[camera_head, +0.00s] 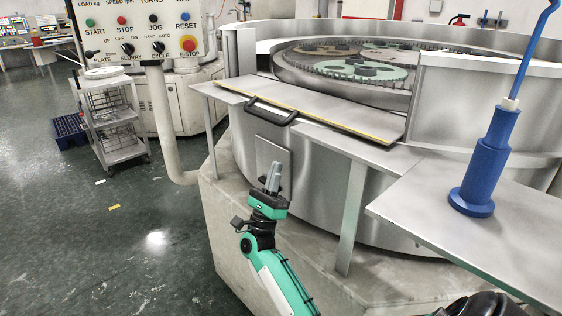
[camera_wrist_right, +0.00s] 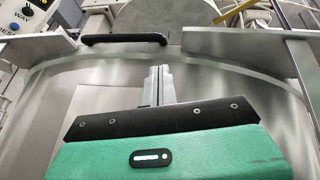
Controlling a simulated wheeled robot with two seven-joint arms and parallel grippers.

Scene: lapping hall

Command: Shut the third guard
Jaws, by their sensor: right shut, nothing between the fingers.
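A flat steel guard panel (camera_head: 320,108) with a yellow front edge is folded down, lying roughly level at the front of the round lapping machine. The opening behind it shows the geared plates. A black bar handle (camera_head: 270,110) is at its front left edge; it also shows in the right wrist view (camera_wrist_right: 124,38). My right gripper (camera_head: 273,176) is shut and empty, below and apart from the handle, in front of the machine's steel side. Its closed fingers (camera_wrist_right: 159,72) point toward the handle side in the wrist view. My left gripper is not in view.
A steel side table (camera_head: 490,225) at right carries a blue cylinder (camera_head: 486,165) with a blue rod. A control panel (camera_head: 140,35) on a post stands at left. A wire cart (camera_head: 110,120) stands beyond it. The green floor at left is mostly clear.

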